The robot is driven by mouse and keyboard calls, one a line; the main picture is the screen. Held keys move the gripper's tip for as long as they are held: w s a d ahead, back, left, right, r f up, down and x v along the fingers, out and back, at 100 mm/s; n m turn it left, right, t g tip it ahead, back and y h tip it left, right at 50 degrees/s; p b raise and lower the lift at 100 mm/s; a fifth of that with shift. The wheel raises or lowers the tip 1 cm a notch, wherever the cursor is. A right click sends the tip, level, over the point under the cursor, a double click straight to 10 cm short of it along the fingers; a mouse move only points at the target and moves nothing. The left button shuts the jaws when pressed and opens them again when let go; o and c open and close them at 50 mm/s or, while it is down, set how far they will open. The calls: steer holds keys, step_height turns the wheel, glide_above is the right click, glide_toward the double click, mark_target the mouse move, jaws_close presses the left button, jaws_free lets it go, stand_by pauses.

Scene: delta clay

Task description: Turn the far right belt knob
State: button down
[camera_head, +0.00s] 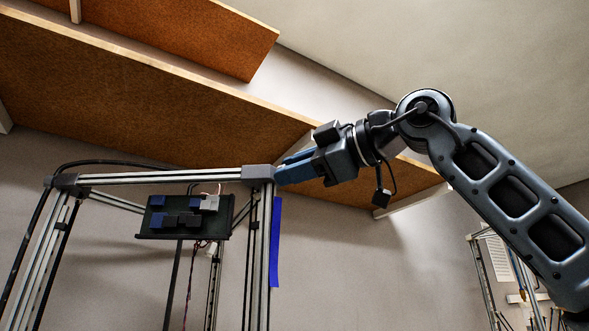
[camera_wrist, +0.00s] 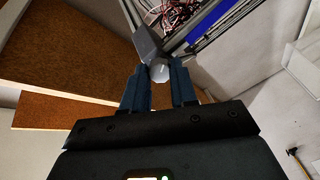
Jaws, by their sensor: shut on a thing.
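My gripper (camera_head: 283,172) reaches in from the right to the top right corner of a metal delta printer frame (camera_head: 155,178). In the wrist view its two blue fingers (camera_wrist: 159,72) stand on either side of a small round light-grey knob (camera_wrist: 159,71) and are shut on it. The knob sits at the grey corner bracket (camera_wrist: 146,42) of the frame. In the head view the knob is hidden behind the fingers and the corner bracket (camera_head: 258,174).
A dark board with connectors (camera_head: 184,219) hangs inside the frame, with loose wires below. A blue strip (camera_head: 276,243) runs down the right post. Brown panels (camera_head: 150,95) span overhead behind my gripper. Another metal frame (camera_head: 482,270) stands at the far right.

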steer(key=shift+w+d, duration=0.1)
steer(key=c, duration=0.9)
jaws_free()
steer(key=b+v, duration=0.1)
steer(key=v, duration=0.6)
steer(key=shift+s+d+b, duration=0.25)
steer(key=shift+d+b, duration=0.05)
